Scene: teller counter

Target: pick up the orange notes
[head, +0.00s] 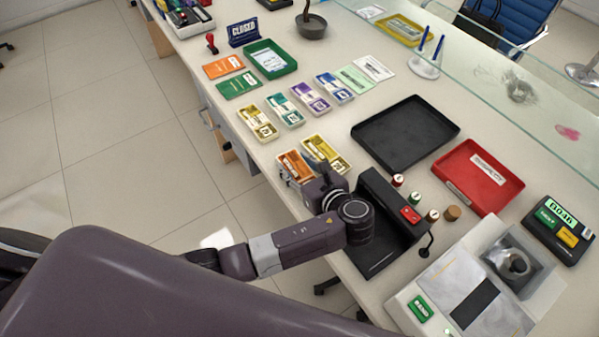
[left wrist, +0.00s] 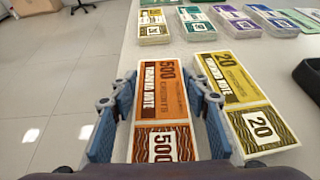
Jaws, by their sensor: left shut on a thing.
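The orange notes (left wrist: 160,95) are a banded stack marked 500. In the left wrist view they lie lengthwise between the two blue fingers of my left gripper (left wrist: 160,115), which is shut on them. In the head view the orange notes (head: 295,166) are at the counter's near edge, partly hidden by my left gripper (head: 307,172). I cannot tell whether they touch the counter. Yellow notes (left wrist: 240,100) marked 20 lie close beside them on the right. My right gripper is not in view.
Several other note stacks, such as a teal one (head: 284,110), lie in a row farther back. A black tray (head: 405,132), a red tray (head: 478,177) and a black stand (head: 385,255) are to the right. A glass screen (head: 500,75) runs along the far side.

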